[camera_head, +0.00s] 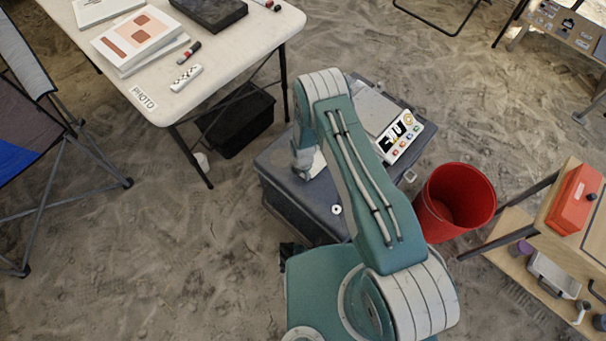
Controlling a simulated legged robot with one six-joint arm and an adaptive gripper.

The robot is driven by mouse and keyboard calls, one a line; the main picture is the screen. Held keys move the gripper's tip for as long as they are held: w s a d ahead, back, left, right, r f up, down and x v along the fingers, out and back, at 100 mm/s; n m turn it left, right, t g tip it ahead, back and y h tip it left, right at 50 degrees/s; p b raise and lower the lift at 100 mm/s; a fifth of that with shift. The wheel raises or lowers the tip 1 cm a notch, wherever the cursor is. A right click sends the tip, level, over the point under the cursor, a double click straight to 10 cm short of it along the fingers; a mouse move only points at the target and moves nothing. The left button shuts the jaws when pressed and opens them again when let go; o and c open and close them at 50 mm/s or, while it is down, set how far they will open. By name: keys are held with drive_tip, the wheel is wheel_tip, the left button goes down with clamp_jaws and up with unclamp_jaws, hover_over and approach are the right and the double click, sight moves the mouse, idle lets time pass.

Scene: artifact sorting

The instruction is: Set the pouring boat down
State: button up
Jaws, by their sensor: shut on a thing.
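My gripper (303,168) is at the end of my folded arm, low over the left part of the dark grey case top (283,160). It is shut on a small pale piece (317,165), which I take to be the pouring boat. My forearm hides most of this piece and the fingertips. I cannot tell whether the piece touches the case top.
A panel with coloured buttons (400,137) and a flat grey plate (374,108) are at the case's back right. A small white ring (336,209) lies near its front. A red bucket (455,200) stands to the right. A white table (235,50) is at the upper left.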

drive_tip(key=shift+f, duration=0.65)
drive_tip(key=o, duration=1)
drive_tip(key=shift+c, duration=0.2)
